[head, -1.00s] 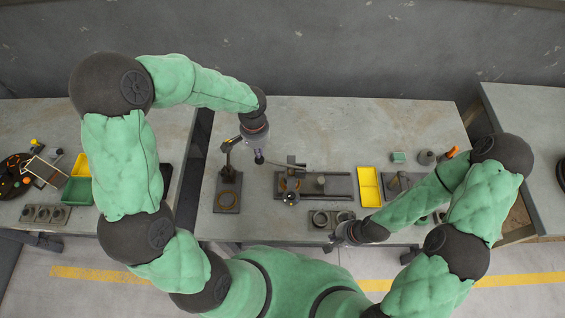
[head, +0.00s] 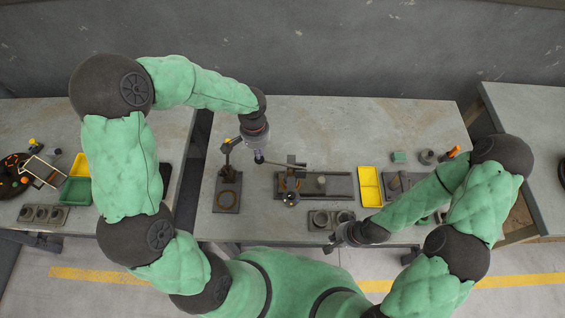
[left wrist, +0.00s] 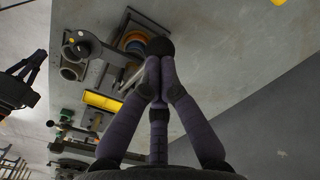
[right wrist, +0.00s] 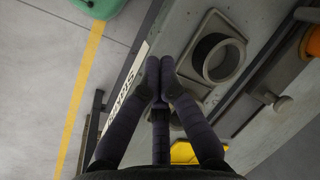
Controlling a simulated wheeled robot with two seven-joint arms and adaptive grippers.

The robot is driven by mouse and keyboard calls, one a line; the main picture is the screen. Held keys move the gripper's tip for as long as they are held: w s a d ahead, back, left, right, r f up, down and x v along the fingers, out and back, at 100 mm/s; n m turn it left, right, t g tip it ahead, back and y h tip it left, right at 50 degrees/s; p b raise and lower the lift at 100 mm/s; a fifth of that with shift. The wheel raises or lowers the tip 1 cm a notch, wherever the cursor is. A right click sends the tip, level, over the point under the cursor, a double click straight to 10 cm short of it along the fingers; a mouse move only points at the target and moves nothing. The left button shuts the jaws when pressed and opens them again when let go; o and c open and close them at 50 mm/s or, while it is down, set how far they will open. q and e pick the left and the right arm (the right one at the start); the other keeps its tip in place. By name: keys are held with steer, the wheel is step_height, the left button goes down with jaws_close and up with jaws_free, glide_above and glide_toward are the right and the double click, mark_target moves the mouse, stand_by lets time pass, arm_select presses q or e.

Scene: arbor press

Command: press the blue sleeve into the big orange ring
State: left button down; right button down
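The big orange ring (head: 290,184) sits at the left end of the press's dark base plate (head: 340,187); it also shows in the left wrist view (left wrist: 135,38) and at the right edge of the right wrist view (right wrist: 313,42). A bluish part shows with it in the left wrist view, but how deep the sleeve sits cannot be told. The press lever (head: 282,164) ends in a black knob (left wrist: 160,47). My left gripper (left wrist: 160,68) has its fingers together right at this knob. My right gripper (right wrist: 160,72) is shut and empty, above the table's front edge.
A grey block with round holders (head: 331,219) lies near my right gripper. A yellow tray (head: 369,187) stands right of the press. The back of the table is clear.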

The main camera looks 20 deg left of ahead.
arm_select(q)
steer(key=shift+f+b, duration=0.45)
arm_select(e)
steer(key=shift+f, duration=0.45)
arm_select(q)
steer(key=shift+a+f+b, duration=0.25)
steer(key=shift+f+b, duration=0.15)
steer(key=shift+f, duration=0.05)
arm_select(e)
steer(key=shift+f, duration=0.4)
arm_select(q)
steer(key=shift+s+f, duration=0.1)
steer(key=shift+f, duration=0.15)
arm_select(e)
steer(key=shift+f, duration=0.2)
arm_select(q)
steer(key=shift+a+f+b, duration=0.15)
steer(key=shift+f+b, duration=0.2)
steer(key=shift+b, duration=0.2)
arm_select(e)
steer(key=shift+f, duration=0.35)
